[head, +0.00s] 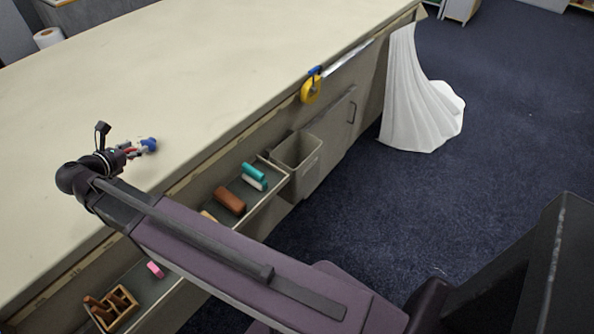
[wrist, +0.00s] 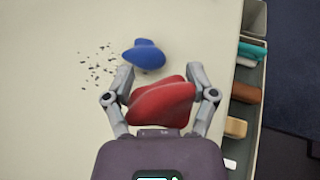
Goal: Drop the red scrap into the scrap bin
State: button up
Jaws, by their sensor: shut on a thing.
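My gripper (wrist: 162,88) is shut on the red scrap (wrist: 160,103), a crumpled piece of cloth between its two fingers. In the head view my gripper (head: 130,149) is over the near part of the table, and only a little of the red scrap shows. The scrap bin (head: 297,152) is an open grey-beige box on the table's side, to the right of my gripper. Its inside looks empty from here. Part of the bin also shows at the top right of the wrist view (wrist: 255,18).
A blue scrap (head: 149,145) lies on the table just past my gripper, with dark bits (wrist: 95,65) beside it. An open drawer or shelf holds teal and brown rolls (head: 230,200). A yellow tape measure (head: 311,90) and white cloth (head: 415,100) hang from the table's edge.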

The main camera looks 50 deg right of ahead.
jog(key=shift+r, duration=0.15)
notch_tip(320, 180, up, 7)
jog(key=p, duration=0.7)
jog(key=shift+r+p, duration=0.2)
jog(key=shift+p, duration=0.2)
